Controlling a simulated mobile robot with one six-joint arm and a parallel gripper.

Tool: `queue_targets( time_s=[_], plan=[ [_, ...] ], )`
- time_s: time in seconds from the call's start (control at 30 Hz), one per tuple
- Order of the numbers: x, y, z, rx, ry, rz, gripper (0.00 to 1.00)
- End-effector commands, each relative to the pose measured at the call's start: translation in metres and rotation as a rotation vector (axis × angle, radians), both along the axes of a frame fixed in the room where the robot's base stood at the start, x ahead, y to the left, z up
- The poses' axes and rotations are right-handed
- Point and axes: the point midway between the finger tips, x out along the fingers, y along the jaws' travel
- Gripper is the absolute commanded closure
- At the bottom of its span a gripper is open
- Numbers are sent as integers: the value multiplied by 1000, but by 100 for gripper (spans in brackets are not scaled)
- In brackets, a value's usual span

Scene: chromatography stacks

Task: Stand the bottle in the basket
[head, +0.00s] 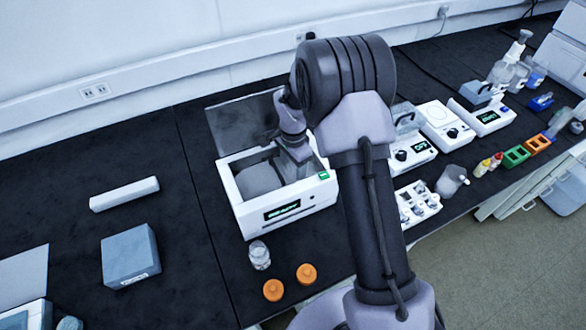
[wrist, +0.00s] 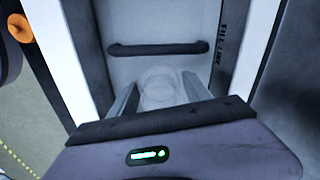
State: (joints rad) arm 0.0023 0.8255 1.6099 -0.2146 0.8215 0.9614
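A clear round outline, which looks like a glass bottle (wrist: 162,82), shows faintly between the fingertips of my gripper (wrist: 161,92) in the wrist view. The fingers stand apart on either side of it; I cannot tell whether they touch it. The grey basket (wrist: 122,72) with a dark bar handle (wrist: 158,48) lies below and around. In the head view my gripper (head: 297,148) reaches down into the open white bath unit (head: 248,212), and its fingertips are hidden. I cannot tell whether the bottle rests on the basket floor.
Another clear glass bottle (head: 259,254) stands in front of the unit, beside two orange caps (head: 273,290) (head: 306,273). The unit's dark lid (head: 238,122) stands open behind. A grey-blue box (head: 130,256) and a long pale block (head: 124,194) lie left. Instruments crowd the right.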

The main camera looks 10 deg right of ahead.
Motion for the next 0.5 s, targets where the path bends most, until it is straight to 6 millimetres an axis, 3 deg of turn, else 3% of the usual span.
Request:
queue_targets(
  time_s=[0.3,0.37,0.5],
  plan=[
    [0,0,5,0,0,0,41],
    [1,0,14,0,-2,0,41],
    [1,0,54,1,-4,-1,41]
  ],
)
